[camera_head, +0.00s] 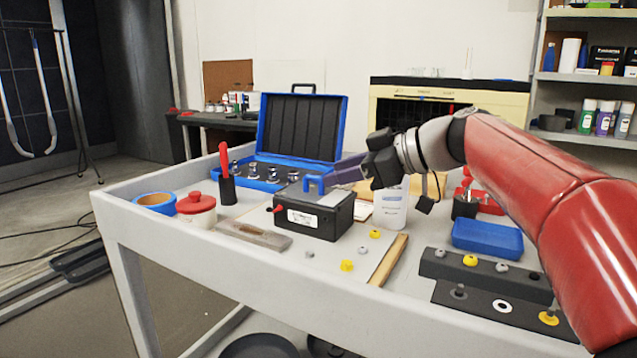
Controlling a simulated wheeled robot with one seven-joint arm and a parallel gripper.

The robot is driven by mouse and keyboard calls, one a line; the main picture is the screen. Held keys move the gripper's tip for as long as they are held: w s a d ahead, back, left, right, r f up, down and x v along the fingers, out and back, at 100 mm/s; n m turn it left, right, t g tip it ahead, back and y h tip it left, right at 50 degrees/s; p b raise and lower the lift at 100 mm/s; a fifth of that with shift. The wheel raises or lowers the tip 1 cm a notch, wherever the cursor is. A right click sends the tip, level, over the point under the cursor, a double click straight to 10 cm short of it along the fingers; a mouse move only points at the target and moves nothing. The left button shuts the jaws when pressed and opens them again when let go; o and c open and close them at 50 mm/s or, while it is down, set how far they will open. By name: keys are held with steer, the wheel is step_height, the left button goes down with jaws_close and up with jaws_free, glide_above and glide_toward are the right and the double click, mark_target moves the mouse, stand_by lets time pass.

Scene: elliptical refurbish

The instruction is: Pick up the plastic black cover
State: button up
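A black box (315,220) with a white label and a small red knob on its front stands near the middle of the bench. A blue handle-like part (315,184) sits on its top. It may be the black cover the task names, but I cannot tell for sure. A flat black plate (485,304) at the front right is another black piece.
An open blue case (335,110) stands behind the box. A white bottle (391,207) stands close to its right, below my wrist. A red-lidded jar (196,207), blue tape (155,202) and a blue tray (487,238) are on the bench (235,272). Small yellow knobs lie in front.

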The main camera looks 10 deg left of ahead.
mark_target(309, 178)
steer(key=p+x, duration=0.1)
steer(key=x, duration=0.6)
steer(key=shift+w+a+r, duration=0.1)
steer(key=shift+w+a, duration=0.05)
steer(key=shift+a, duration=0.1)
jaws_close()
